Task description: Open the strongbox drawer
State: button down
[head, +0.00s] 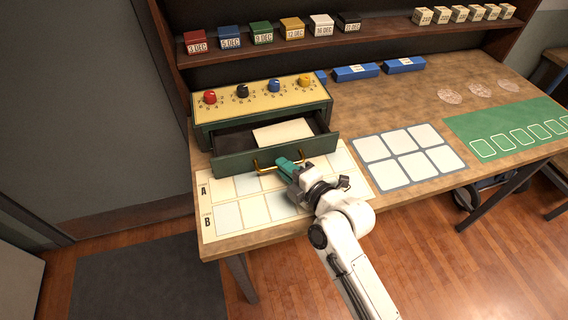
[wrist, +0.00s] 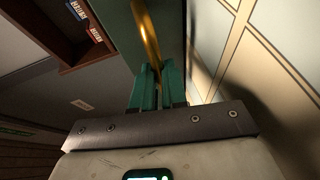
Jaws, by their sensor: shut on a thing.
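The green strongbox (head: 203,133) stands at the left of the bench, with a yellow top panel carrying red, black, blue and yellow dials. Its drawer (head: 235,164) is pulled out toward the front, and a cream card or paper (head: 283,132) shows inside. A brass handle (head: 262,172) is on the drawer front. My gripper (head: 287,167) has its teal fingers at the right part of the handle. In the wrist view the fingers (wrist: 158,86) are closed around the brass handle (wrist: 146,38); the exact grip point is partly hidden.
A card mat (head: 208,229) with rows A and B lies under and in front of the drawer. A grey-and-white grid mat (head: 408,156) and a green mat (head: 520,115) lie to the right. Several dated blocks stand on the shelf (head: 375,36) behind. Blue blocks (head: 355,72) sit at the bench back.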

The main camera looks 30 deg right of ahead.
jog(key=shift+f, duration=0.1)
jog(key=c, duration=1.2)
grip_release()
jog(key=shift+o, duration=0.2)
jog(key=b+v, duration=0.2)
jog(key=v, duration=0.7)
jog(key=shift+s, duration=0.1)
jog(key=shift+v, duration=0.8)
